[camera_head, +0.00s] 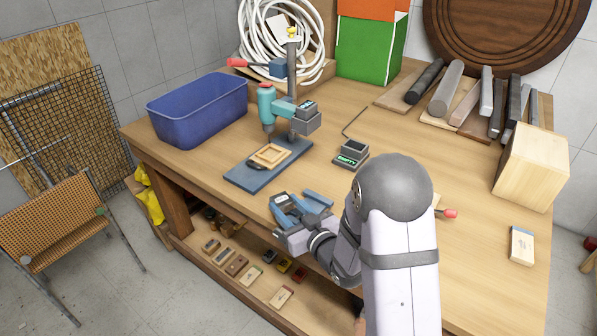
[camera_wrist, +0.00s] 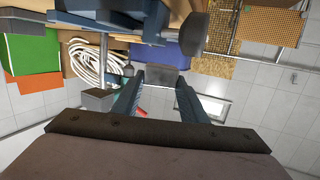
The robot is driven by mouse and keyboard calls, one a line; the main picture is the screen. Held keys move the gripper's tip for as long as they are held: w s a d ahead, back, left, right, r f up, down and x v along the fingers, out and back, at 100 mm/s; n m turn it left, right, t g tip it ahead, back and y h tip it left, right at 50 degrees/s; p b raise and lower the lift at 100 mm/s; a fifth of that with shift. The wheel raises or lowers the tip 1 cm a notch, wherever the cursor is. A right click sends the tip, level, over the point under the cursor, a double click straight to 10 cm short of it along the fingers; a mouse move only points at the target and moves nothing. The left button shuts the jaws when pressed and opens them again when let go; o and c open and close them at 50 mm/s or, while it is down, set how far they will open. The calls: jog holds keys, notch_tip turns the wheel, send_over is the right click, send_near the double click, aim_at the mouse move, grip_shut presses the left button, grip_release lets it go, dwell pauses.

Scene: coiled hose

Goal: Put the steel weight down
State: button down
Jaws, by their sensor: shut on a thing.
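My gripper (camera_head: 284,204) is over the front edge of the wooden workbench (camera_head: 400,215), left of my arm, in the head view. In the wrist view its two dark fingers (camera_wrist: 158,92) close on a small grey block, which I take to be the steel weight (camera_wrist: 161,76). The fingers and wrist hide most of the weight in the head view, where only a dark patch shows between them. Whether it touches anything is not clear.
A blue bin (camera_head: 197,110) is at the back left. Bars and a wood block (camera_head: 532,168) lie right. The front right bench is mostly clear.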

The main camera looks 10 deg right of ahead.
aim_at(289, 198)
jog(key=w+m+h, duration=0.1)
jog(key=w+r+m+t+h+b, duration=0.1)
jog(key=shift+w+d+r+h, duration=0.2)
jog(key=shift+d+h, duration=0.1)
jog(key=shift+d, duration=0.1)
jog(key=shift+w+r+m+h, duration=0.15)
jog(key=shift+w+m+h, duration=0.15)
jog(key=shift+h, duration=0.1)
jog(key=w+a+r, duration=0.2)
jog(key=w+a, duration=0.7)
jog(key=a, duration=0.3)
jog(key=w+d+r+m+h+b, duration=0.1)
jog(key=w+r+m+h+b, duration=0.25)
jog(key=w, duration=0.25)
jog(key=d+f+m+g+h+b, duration=0.2)
jog(key=d+m+h+b, duration=0.1)
jog(key=d+h, duration=0.2)
jog(key=w+d+f+m+g+h+b, duration=0.1)
jog(key=d+m+h+b, duration=0.3)
jog(key=d, duration=0.4)
jog(key=shift+w+d+f+g+h, duration=0.2)
jog(key=shift+d+f+g+h, duration=0.05)
jog(key=shift+f+g+h, duration=0.5)
jog(key=shift+f, duration=2.95)
